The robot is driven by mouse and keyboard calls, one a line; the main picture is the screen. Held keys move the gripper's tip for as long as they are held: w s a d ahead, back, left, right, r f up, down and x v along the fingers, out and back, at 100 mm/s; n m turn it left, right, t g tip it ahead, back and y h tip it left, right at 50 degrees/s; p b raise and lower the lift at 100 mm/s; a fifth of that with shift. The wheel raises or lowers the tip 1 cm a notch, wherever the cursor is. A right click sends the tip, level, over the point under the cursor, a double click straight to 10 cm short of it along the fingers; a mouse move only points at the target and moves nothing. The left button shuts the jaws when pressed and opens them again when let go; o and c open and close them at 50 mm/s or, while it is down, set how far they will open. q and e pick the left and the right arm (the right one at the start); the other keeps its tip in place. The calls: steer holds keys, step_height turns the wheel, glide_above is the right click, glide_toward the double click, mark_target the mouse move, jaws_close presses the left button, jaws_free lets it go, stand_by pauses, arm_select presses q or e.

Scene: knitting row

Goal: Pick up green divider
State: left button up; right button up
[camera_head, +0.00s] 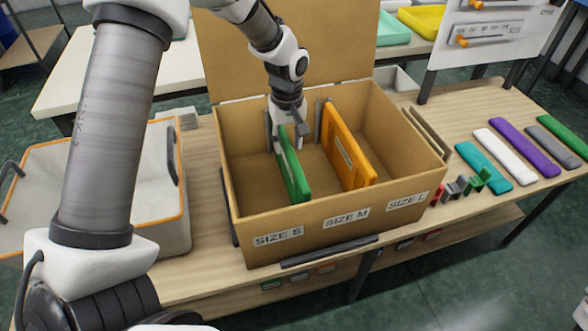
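The green divider (292,168) stands upright on edge inside the open cardboard box (265,217), in its left part. An orange divider (346,150) stands upright to its right. My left gripper (290,138) points down into the box at the far end of the green divider and overlaps that end in the picture. The fingertips are small and partly hidden, so I cannot tell whether they grip the divider. My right gripper is out of view.
The box front reads SIZE S, SIZE M and SIZE L. A pale bin with orange trim (150,195) stands left. Teal (483,165), white (504,155), purple (525,147) and grey (549,140) bars lie right, beside small red, grey and green pieces. A labelled board (490,30) stands behind.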

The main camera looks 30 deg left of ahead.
arm_select(q)
step_height(320, 180, down, 6)
steer(key=shift+d+f, duration=0.15)
steer(key=shift+f, duration=0.3)
steer(key=shift+r, duration=0.1)
jaws_close()
steer(key=shift+r, duration=0.65)
step_height(320, 180, up, 27)
steer(key=p, duration=0.1)
steer(key=shift+f, duration=0.15)
